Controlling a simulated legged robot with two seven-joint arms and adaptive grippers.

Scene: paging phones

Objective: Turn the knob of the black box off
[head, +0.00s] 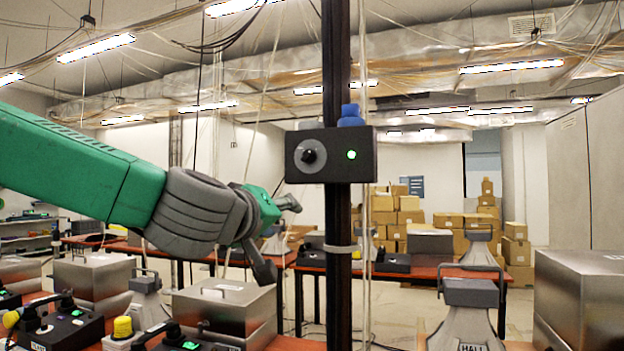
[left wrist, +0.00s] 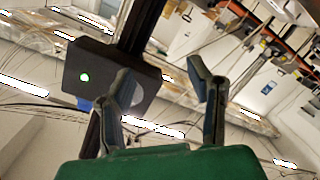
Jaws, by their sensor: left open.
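The black box (head: 331,171) is fixed to a dark upright post in the middle of the head view. Its front has a black knob (head: 311,154) on a grey disc at the left and a lit green light (head: 351,154) at the right. My left gripper (head: 277,236) is open and empty, below and left of the box, apart from it. In the left wrist view my left gripper (left wrist: 160,80) shows its two fingers spread, with the box (left wrist: 100,63) tilted behind the left finger. The knob is mostly hidden there. My right gripper is not in view.
The dark post (head: 337,270) stands upright, with thin cables beside it. Metal boxes (head: 225,310) and black devices (head: 60,330) stand on tables below. Cardboard boxes (head: 450,220) are stacked at the back. The air around the box front looks clear.

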